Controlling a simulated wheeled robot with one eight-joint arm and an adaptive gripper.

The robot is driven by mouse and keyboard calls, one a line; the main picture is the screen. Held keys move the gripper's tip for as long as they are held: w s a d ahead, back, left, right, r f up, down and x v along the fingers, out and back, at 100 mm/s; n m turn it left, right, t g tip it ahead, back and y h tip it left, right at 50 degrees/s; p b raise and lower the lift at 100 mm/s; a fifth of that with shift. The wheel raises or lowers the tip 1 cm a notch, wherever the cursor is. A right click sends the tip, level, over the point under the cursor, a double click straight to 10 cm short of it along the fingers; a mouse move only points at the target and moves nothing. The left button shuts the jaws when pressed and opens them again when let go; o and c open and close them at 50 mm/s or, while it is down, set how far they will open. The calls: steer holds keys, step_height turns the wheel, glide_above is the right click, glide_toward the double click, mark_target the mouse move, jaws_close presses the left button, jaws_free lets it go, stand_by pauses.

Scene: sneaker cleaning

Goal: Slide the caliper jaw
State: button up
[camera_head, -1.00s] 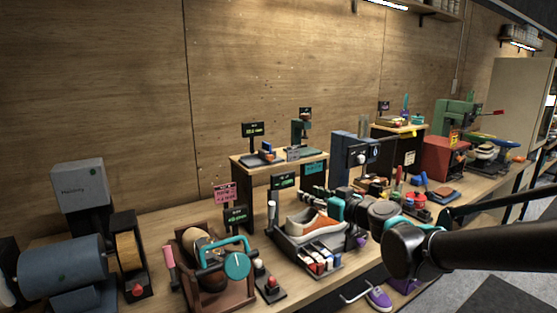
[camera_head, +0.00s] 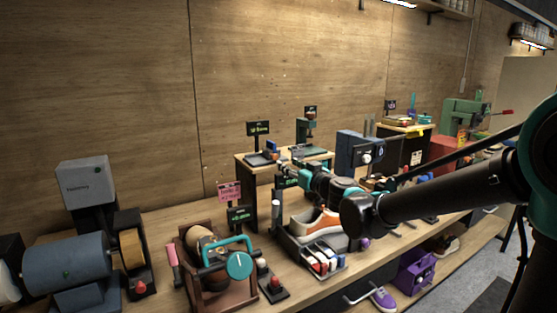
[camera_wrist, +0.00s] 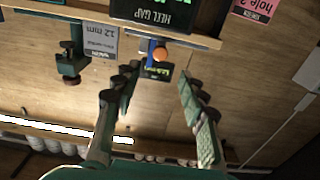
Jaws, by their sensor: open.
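The caliper (camera_head: 262,158) lies on the small raised shelf at the back, under a dark readout sign. Its small blue part with an orange knob (camera_wrist: 160,53) shows in the wrist view, below the dark "HEEL GAP" sign (camera_wrist: 158,13). My gripper (camera_wrist: 158,76) is open and empty, its two dark and teal fingers wide apart. The blue part and knob appear between and beyond the fingertips, apparently not touched. In the head view my gripper (camera_head: 291,168) is at the shelf's front right, partly hiding it.
Below are the shelf's front edge (camera_head: 245,166) and a tray with an orange and white sneaker (camera_head: 312,222). A blue machine (camera_head: 357,150) stands to the right.

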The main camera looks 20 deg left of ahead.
mark_target(276, 157)
steer(key=x, duration=0.8)
steer(key=shift+c, duration=0.6)
jaws_close()
